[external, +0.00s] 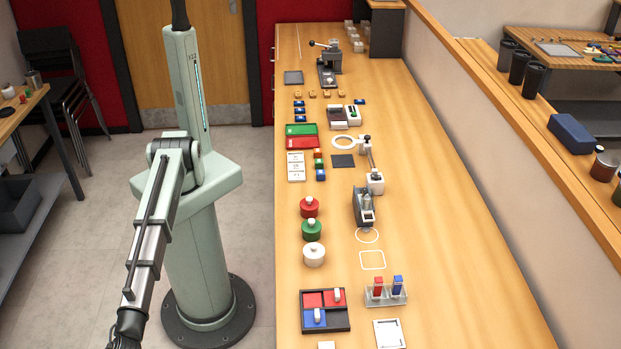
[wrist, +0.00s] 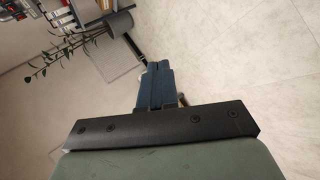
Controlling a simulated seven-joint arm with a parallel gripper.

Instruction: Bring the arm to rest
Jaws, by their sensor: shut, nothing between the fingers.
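My gripper (wrist: 155,68) shows in the wrist view with its two bluish fingers together and nothing between them. It hangs over pale floor, away from the workbench. In the external view my arm reaches down and to the left from its column, and its end is cut off by the bottom edge. The long wooden workbench (external: 440,240) stands to the right of the column, and my arm is clear of it.
The wrist view shows a potted plant (wrist: 97,33) and shelves at upper left. In the external view, a side table (external: 22,108) and stacked dark chairs (external: 75,75) stand at left. The bench holds jars (external: 313,253), trays and small devices. Floor (external: 75,225) is open left of the column.

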